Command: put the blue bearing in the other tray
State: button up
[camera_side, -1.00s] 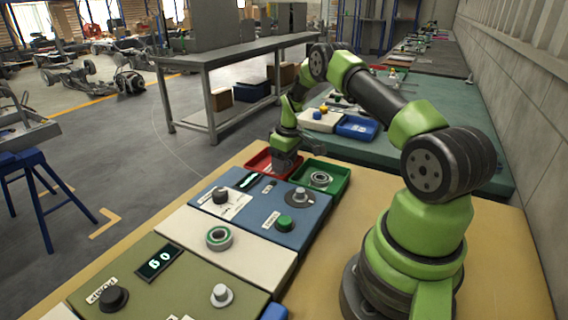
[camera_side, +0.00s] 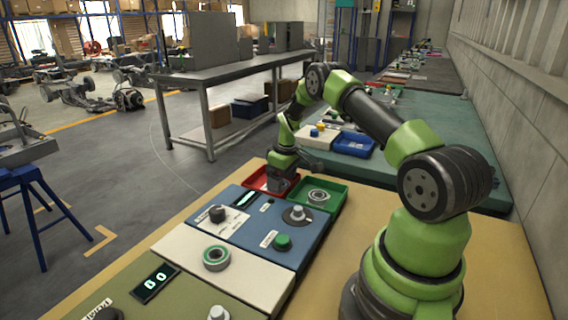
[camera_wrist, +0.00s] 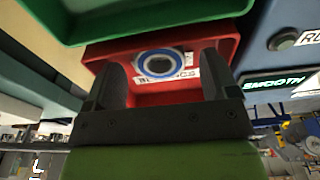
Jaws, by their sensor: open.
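The blue bearing (camera_wrist: 160,77), a ring with a blue band, lies in the red tray (camera_wrist: 150,40) in the wrist view, over a white label. My gripper (camera_wrist: 161,62) is open, with one finger on each side of the bearing; I cannot tell if they touch it. In the side view my gripper (camera_side: 281,190) is down at the red tray (camera_side: 256,183) and hides the bearing. The green tray (camera_side: 335,199) stands right beside the red one and holds a grey ring-shaped bearing (camera_side: 318,196). The green tray also shows in the wrist view (camera_wrist: 150,20).
A blue panel (camera_side: 255,228) with knobs and a green button (camera_side: 282,242) lies in front of the trays. A green-banded bearing (camera_side: 216,258) sits on the white panel (camera_side: 180,250). A blue bin (camera_side: 352,146) stands on the green table behind.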

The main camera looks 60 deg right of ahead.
aim_at(286, 185)
notch_tip(286, 185, up, 11)
jog(key=s, duration=0.1)
jog(key=s+a+r+m+t, duration=0.1)
jog(key=s+a+r+t, duration=0.15)
jog(key=a+r, duration=1.25)
jog(key=s+a+r+m+t+y, duration=0.2)
jog(key=s+a+r+t, duration=0.1)
jog(key=s+a, duration=1)
jog(key=s, duration=0.3)
jog(key=shift+s+a+r+m, duration=0.15)
jog(key=shift+s+m, duration=0.05)
jog(key=shift+m, duration=0.2)
